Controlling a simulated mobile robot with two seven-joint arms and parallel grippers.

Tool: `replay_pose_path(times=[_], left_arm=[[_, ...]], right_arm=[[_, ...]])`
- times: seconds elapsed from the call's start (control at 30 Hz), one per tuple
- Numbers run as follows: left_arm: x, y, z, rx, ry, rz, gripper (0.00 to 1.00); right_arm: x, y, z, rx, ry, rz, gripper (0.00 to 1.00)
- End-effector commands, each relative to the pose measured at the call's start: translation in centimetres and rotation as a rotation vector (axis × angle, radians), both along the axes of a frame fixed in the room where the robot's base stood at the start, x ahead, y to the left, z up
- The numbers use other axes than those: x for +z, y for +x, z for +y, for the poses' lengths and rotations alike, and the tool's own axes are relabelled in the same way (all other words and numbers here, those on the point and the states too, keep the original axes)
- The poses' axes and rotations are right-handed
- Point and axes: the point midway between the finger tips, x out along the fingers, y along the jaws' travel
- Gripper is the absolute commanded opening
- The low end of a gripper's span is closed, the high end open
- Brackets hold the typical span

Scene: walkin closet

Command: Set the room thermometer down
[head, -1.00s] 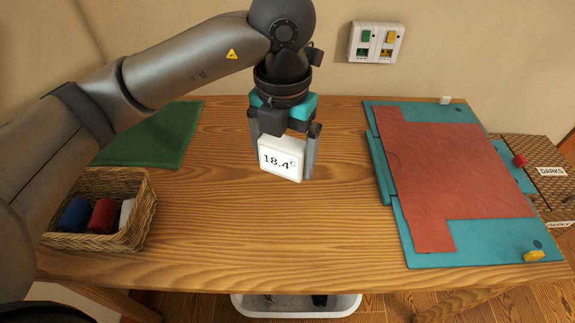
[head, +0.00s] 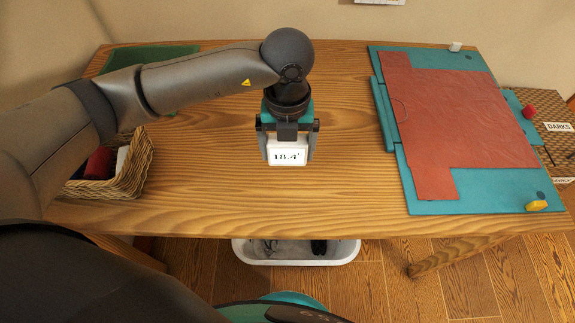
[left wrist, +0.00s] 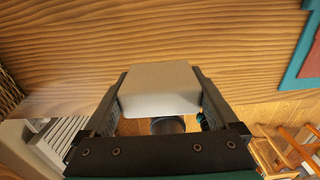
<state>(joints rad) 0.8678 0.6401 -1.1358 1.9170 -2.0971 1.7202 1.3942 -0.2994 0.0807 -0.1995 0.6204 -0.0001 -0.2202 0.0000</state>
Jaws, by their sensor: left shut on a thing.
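The room thermometer (head: 287,155) is a small white block with a display reading about 18.4. My left gripper (head: 288,150) is shut on it, one finger at each side, display facing the head camera. In the left wrist view the thermometer's plain pale side (left wrist: 160,88) sits between the fingers (left wrist: 160,100). It is over the middle of the wooden table (head: 330,190), close to the top; I cannot tell whether it touches. My right gripper is not in view.
A wicker basket (head: 140,170) with rolled items stands at the left, partly behind my arm. A teal board (head: 480,200) with a red sheet (head: 465,120) covers the right. The table around the thermometer is clear. A white tub (head: 300,258) is below the front edge.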

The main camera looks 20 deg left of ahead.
Motion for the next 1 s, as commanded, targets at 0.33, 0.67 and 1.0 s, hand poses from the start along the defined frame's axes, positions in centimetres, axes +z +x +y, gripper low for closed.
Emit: replay_pose_path(times=[0.33, 0.67, 1.0], left_arm=[[-3.4, 0.0, 0.0, -0.001, 0.0, 0.001, 0.35], [-6.4, 0.0, -0.1, -0.003, -0.001, -0.002, 0.35], [-6.7, 0.0, 0.0, -0.002, -0.001, -0.001, 1.0]], right_arm=[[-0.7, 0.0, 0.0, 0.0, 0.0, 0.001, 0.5], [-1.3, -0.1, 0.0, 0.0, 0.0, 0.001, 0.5], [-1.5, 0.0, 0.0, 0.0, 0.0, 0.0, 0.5]])
